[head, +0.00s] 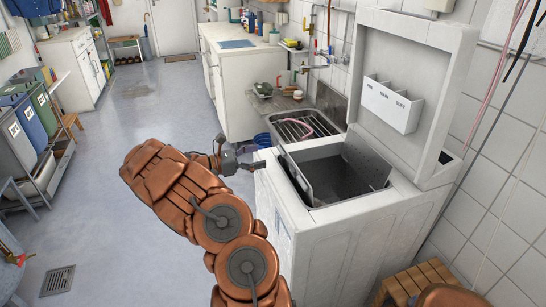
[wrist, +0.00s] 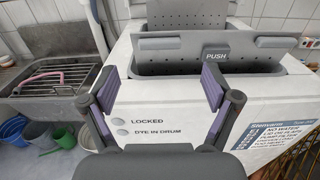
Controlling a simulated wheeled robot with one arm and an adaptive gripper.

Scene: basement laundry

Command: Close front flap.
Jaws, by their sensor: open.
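The washing machine (head: 335,225) is a white top-loader with its lid (head: 418,65) raised. The front flap (head: 296,178) is a grey metal panel standing up at the left side of the drum opening. In the wrist view the front flap (wrist: 180,57) shows a PUSH label. The rear flap (head: 367,160) stands raised on the opposite side; its perforated face shows in the wrist view (wrist: 185,17). My gripper (head: 258,156) is open and empty at the machine's left edge. In the wrist view its fingers (wrist: 157,88) are spread before the machine's front, apart from the flap.
A sink (head: 303,128) with a rack and pink hose adjoins the machine. Buckets and a green jug (wrist: 63,138) stand below it. The floor (head: 120,210) at left is mostly clear.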

